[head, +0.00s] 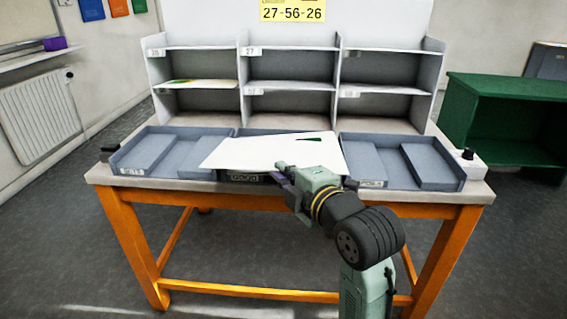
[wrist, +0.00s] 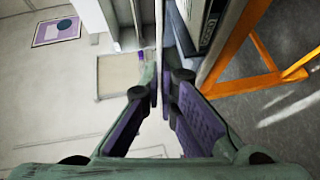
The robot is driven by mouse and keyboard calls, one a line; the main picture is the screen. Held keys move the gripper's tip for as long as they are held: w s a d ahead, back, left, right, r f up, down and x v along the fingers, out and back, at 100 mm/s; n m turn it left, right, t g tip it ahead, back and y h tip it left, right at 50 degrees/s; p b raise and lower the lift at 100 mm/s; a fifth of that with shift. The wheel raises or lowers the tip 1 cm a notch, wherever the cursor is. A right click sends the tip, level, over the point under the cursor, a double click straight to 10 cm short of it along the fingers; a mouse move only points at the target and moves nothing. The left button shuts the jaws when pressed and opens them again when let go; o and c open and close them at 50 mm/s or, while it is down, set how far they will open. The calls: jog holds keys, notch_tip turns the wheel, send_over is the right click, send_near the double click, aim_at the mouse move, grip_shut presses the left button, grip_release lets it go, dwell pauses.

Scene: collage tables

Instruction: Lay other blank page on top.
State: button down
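A white page (head: 250,153) spans the middle tray (head: 250,178) and overlaps the inner edge of the left tray (head: 140,153). A dark green pointed shape shows at its right; I cannot tell whether it is printed on this page or belongs to another sheet. My gripper (head: 281,172) is at the page's front edge. In the wrist view the fingers (wrist: 162,86) are closed on the thin page (wrist: 159,35), seen edge-on. The page hides most of the middle tray and whatever lies in it. I cannot tell whether the page touches anything below.
A page with a yellow-green print (head: 205,84) lies on the left part of the grey shelf rack (head: 241,95). The right tray (head: 357,160) shows no page. A small box with a black knob (head: 467,155) sits at the table's right end. A green cabinet (head: 505,87) stands right.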

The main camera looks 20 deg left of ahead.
aim_at(288, 150)
jog(key=w+a, duration=0.1)
jog(key=w, duration=0.3)
jog(key=w+a+p, duration=0.1)
jog(key=w, duration=0.3)
jog(key=w+a, duration=0.1)
jog(key=w, duration=0.3)
jog(key=shift+a+f+p, duration=0.1)
jog(key=shift+a+p, duration=0.15)
jog(key=shift+p, duration=0.05)
jog(key=f+b, duration=0.3)
jog(key=shift+w+f, duration=0.3)
jog(key=shift+f+b, duration=0.45)
jog(key=shift+b, duration=0.1)
jog(key=c, duration=1.7)
grip_release()
jog(key=shift+s, duration=0.1)
jog(key=v, duration=1.2)
